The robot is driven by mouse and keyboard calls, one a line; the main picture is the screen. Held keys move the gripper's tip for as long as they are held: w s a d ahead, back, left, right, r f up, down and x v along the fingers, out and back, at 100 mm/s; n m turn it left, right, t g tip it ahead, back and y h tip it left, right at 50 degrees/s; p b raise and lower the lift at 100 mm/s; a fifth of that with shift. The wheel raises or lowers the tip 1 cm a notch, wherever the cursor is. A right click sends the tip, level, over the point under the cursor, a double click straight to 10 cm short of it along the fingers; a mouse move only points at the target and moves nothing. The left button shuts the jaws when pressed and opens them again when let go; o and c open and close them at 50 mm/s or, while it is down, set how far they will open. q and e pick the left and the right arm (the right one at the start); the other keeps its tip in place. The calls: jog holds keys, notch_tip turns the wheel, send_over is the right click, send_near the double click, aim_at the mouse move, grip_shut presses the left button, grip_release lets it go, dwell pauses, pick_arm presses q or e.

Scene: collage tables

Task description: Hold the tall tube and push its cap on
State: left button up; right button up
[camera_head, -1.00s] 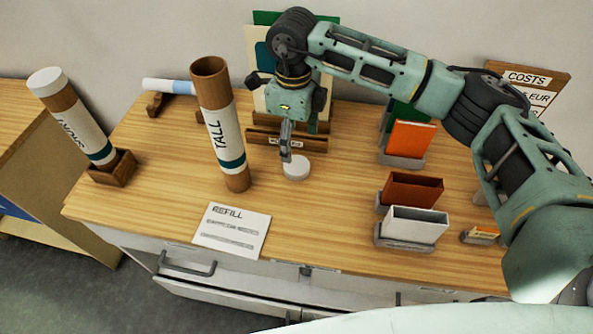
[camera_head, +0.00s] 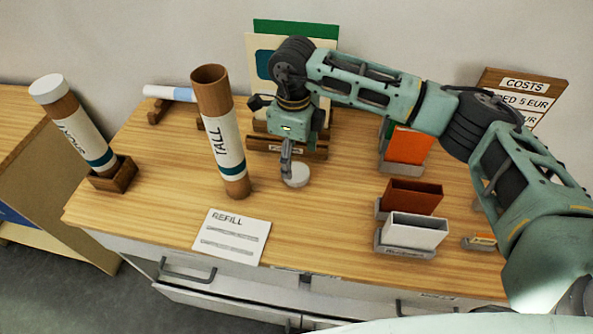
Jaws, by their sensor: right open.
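The tall tube (camera_head: 221,135) stands on the table, brown with a white TALL label and a dark green band, and its top is open. A round white cap (camera_head: 296,176) lies flat on the table to the right of the tube's foot. My right gripper (camera_head: 287,172) is open, pointing down, with its fingers at the left side of the cap. The view does not show clearly whether the fingers touch the cap. My left gripper is not in view.
A shorter capped tube (camera_head: 77,130) leans in a wooden holder (camera_head: 113,175) at the left. A REFILL card (camera_head: 231,236) lies in front. A red box (camera_head: 411,196) and a white box (camera_head: 412,231) stand right. A wooden COSTS sign (camera_head: 523,92) stands behind my right arm.

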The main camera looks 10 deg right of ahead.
aim_at(295, 172)
notch_tip(295, 172, down, 4)
jog(key=p, duration=0.2)
jog(key=shift+s+d+f+p, duration=0.1)
jog(key=shift+d+f+p, duration=0.1)
jog(key=shift+p, duration=0.2)
jog(key=shift+f, duration=0.4)
jog(key=shift+a, duration=0.1)
jog(key=c, duration=0.8)
jog(key=shift+c, duration=0.2)
jog(key=shift+r, duration=0.15)
